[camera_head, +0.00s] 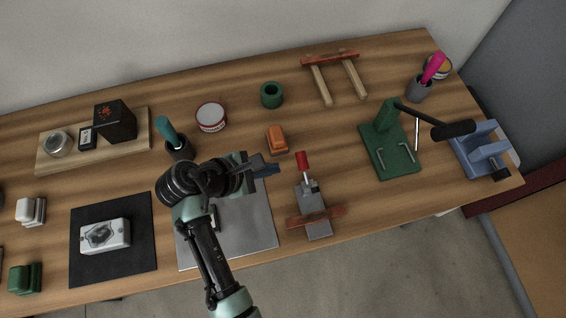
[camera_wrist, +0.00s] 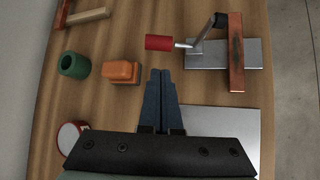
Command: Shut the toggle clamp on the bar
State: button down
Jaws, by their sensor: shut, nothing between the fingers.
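The toggle clamp (camera_head: 311,195) has a grey base and a red handle grip (camera_head: 302,160). A reddish-brown bar (camera_head: 325,217) lies across the near end of its base. In the wrist view the red grip (camera_wrist: 159,42) points away from the bar (camera_wrist: 236,52), and a dark arm (camera_wrist: 205,32) rises from the clamp's base (camera_wrist: 200,60). Whether that arm touches the bar I cannot tell. My gripper (camera_head: 276,170) is shut and empty, left of the red grip and apart from it. In the wrist view my fingertips (camera_wrist: 160,72) are together, just below the grip.
An orange block (camera_head: 277,139) and a green ring (camera_head: 271,95) stand behind my gripper. A grey metal plate (camera_head: 255,230) lies under my arm. A green fixture (camera_head: 385,150) with a black-handled lever stands right of the clamp. Bare table separates them.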

aim_at(307, 168)
jog(key=b+x, duration=0.1)
jog(key=x, duration=0.8)
jog(key=shift+w+d+f, duration=0.1)
jog(key=shift+b, duration=0.3)
jog(key=shift+w, duration=0.1)
